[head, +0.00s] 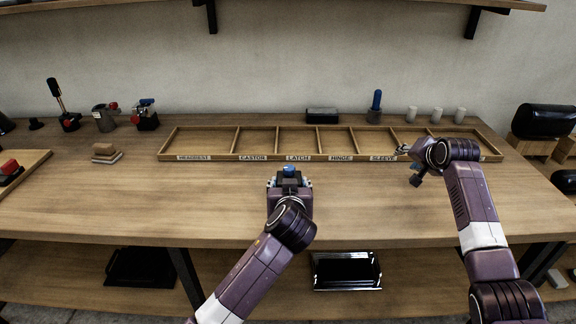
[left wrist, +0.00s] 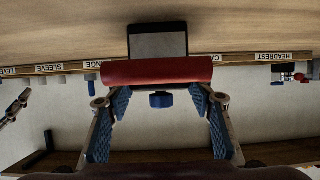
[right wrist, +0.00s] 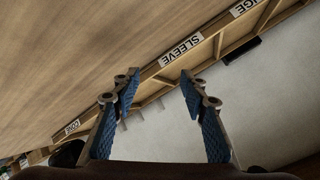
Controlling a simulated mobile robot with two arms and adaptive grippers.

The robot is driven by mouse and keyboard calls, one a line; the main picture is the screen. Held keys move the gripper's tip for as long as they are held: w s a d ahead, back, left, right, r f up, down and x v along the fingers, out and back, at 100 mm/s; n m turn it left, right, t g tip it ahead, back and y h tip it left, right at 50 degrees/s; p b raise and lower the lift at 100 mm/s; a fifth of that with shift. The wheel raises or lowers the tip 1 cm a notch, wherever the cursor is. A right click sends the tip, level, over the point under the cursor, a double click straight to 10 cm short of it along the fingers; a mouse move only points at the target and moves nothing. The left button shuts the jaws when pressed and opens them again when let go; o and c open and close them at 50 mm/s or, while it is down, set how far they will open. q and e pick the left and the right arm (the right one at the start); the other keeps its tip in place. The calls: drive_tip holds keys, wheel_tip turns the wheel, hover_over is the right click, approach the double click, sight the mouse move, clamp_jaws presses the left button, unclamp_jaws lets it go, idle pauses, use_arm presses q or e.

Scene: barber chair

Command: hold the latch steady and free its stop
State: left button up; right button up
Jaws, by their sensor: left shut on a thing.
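The latch shows in the left wrist view as a dark block with a grey face (left wrist: 158,45), a wide red bar (left wrist: 155,71) and a small blue knob (left wrist: 161,99), apparently its stop. My left gripper (left wrist: 160,102) is shut on the latch, its blue-padded fingers on either side of the knob and reaching the red bar. In the head view my left gripper (head: 290,182) is over the front middle of the bench, and the blue part (head: 290,170) shows at its tip. My right gripper (right wrist: 160,76) is open and empty, near the tray's SLEEVE section in the head view (head: 402,151).
A long wooden tray (head: 270,157) with labelled compartments lies across the bench (head: 160,205). At the back left stand several small devices (head: 146,115); at the back right a blue-handled tool (head: 376,105) and white cylinders (head: 437,114). The bench's left front is clear.

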drive_tip(key=a+r+n+g+y, duration=0.1)
drive_tip(key=a+r+g+y, duration=0.15)
drive_tip(key=a, duration=1.25)
use_arm(q)
drive_tip(key=shift+a, duration=0.1)
drive_tip(key=shift+r, duration=0.1)
use_arm(e)
drive_tip(key=n+g+h, duration=0.3)
drive_tip(key=g+h, duration=0.1)
approach(288, 168)
drive_tip(key=shift+y, duration=0.25)
drive_tip(key=x, duration=0.8)
drive_tip(key=shift+d+f, duration=0.25)
